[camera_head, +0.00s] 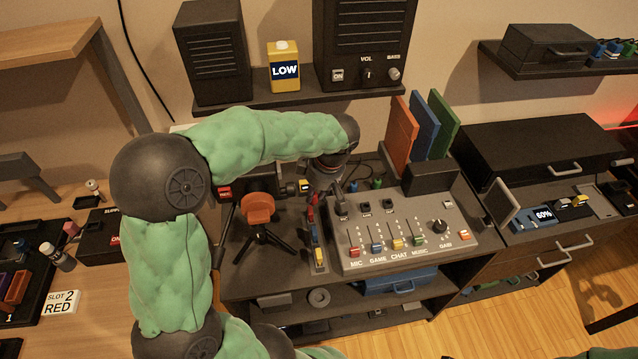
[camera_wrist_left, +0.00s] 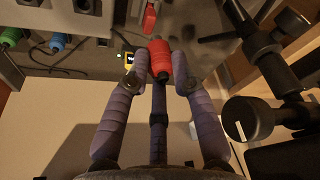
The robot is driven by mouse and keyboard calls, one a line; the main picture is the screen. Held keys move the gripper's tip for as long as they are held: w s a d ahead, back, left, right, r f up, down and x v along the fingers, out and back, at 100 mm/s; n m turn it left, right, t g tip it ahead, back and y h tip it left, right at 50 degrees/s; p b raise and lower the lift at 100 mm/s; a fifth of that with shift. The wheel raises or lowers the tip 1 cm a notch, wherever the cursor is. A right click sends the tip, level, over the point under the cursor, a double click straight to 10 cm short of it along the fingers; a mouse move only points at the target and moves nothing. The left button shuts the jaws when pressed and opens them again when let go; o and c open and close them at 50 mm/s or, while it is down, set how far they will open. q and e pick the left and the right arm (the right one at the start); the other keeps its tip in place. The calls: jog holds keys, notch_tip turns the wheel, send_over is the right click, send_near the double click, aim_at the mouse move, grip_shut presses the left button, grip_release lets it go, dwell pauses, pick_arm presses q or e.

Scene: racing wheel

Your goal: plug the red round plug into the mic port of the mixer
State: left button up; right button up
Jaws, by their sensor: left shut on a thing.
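My left gripper (camera_head: 325,182) is at the back left corner of the grey mixer (camera_head: 462,241). In the left wrist view, the left gripper (camera_wrist_left: 161,82) is shut on the red round plug (camera_wrist_left: 160,60), held between its fingertips. In the head view I cannot make out the held plug; the gripper and arm cover that spot. The MIC label is at the front left of the mixer. A green round plug (camera_wrist_left: 12,36) and a blue round plug (camera_wrist_left: 58,41) sit at the mixer's back edge. I cannot clearly see the mic port. My right gripper is not in view.
A small tripod with an orange top (camera_head: 258,208) stands left of the mixer. A row of small coloured pieces (camera_head: 319,257) lies along the mixer's left side. Orange, blue and green upright panels (camera_head: 402,137) stand behind. A shelf with speakers (camera_head: 212,52) hangs above.

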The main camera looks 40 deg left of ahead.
pick_arm(q)
jog(key=shift+w+d+r, duration=0.1)
jog(key=shift+d+r, duration=0.05)
jog(key=w+d+p, duration=0.3)
jog(key=w+p, duration=0.3)
jog(key=w, duration=0.2)
jog(key=shift+d, duration=0.4)
jog(key=shift+f+b, duration=2.65)
jog(key=shift+f, duration=0.4)
jog(key=shift+b, duration=0.55)
